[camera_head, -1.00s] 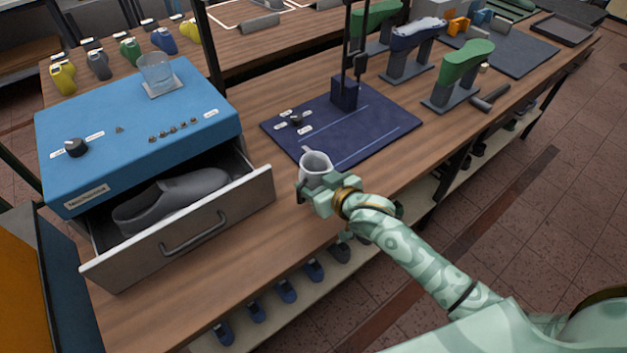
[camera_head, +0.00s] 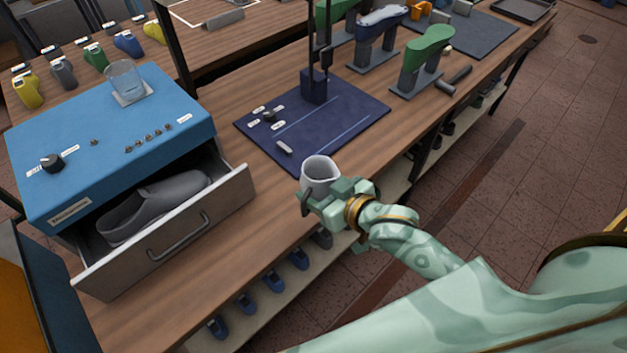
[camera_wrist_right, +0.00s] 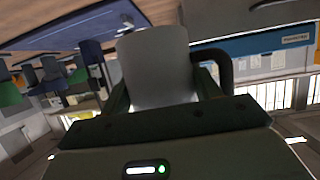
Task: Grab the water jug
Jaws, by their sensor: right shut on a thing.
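The water jug (camera_head: 319,170) is a light grey-white open vessel. My right gripper (camera_head: 325,194) is shut on it and holds it near the front edge of the wooden table. In the right wrist view the jug (camera_wrist_right: 157,68) stands between the two dark fingers of my right gripper (camera_wrist_right: 163,92). Whether the jug's base clears the table is hidden by the gripper. My left gripper is not in view.
A blue cabinet (camera_head: 95,130) with an open drawer (camera_head: 172,232) holding a grey shoe shape (camera_head: 150,205) stands at left. A clear glass (camera_head: 126,80) sits on top. The dark blue mat (camera_head: 345,118) with a post stand lies behind the jug. Bare tabletop (camera_head: 262,205) lies between drawer and jug.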

